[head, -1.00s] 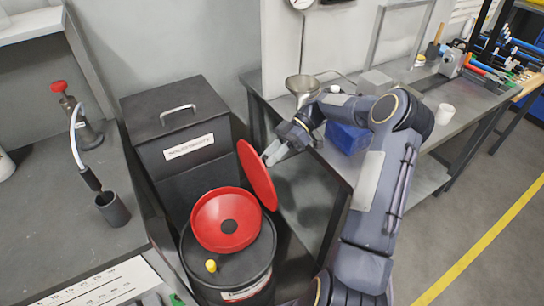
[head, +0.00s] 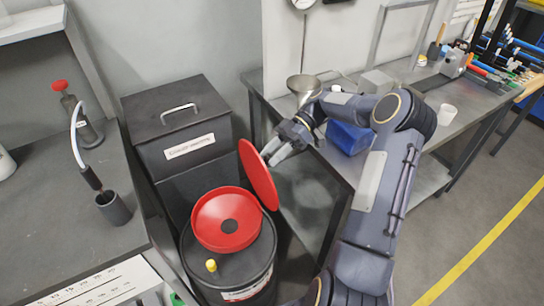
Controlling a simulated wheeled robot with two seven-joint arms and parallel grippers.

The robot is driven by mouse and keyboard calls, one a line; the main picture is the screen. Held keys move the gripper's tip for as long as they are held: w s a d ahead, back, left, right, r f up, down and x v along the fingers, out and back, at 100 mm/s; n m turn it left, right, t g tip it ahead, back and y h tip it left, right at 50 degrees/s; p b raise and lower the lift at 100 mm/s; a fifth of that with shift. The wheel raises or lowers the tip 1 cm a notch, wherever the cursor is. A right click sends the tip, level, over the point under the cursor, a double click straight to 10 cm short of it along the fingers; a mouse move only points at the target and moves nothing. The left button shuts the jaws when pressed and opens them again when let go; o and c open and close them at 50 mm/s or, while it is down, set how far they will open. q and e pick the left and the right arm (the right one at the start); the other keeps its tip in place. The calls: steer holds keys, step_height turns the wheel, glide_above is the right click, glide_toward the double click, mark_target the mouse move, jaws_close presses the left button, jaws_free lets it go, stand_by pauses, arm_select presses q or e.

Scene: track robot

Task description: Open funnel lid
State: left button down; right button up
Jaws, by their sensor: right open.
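A red funnel (head: 228,220) sits on top of a black drum (head: 247,262). Its round red lid (head: 258,175) stands up, open, at the funnel's right side, tilted away from the bowl. The funnel's dark centre opening is visible. My right gripper (head: 270,158) is beside the upper right edge of the lid, on its outer side. It is open, with its fingers pointing down and left, close to the lid; I cannot tell whether they touch it. My left gripper is not in view.
A black bin with a handle (head: 168,152) stands behind the drum.

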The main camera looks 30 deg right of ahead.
steer(key=s+a+r+b, duration=0.2)
steer(key=s+a+r, duration=0.6)
steer(key=s+r, duration=0.3)
steer(key=shift+s+a+r, duration=0.15)
steer(key=shift+s+r, duration=0.05)
steer(key=shift+r, duration=0.5)
steer(key=s+a+f+m+t+h+p, duration=0.2)
steer(key=s+m+t+h, duration=0.1)
steer(key=m, duration=0.5)
steer(key=s+a+f+m+t+h+p, duration=0.1)
steer(key=s+a+m+t+h, duration=0.1)
steer(key=s+m+t+h, duration=0.2)
steer(key=s+m+h, duration=0.2)
steer(key=s+m, duration=0.2)
steer(key=shift+s+a+f+p, duration=0.15)
steer(key=shift+f+p, duration=0.2)
steer(key=shift+f, duration=0.05)
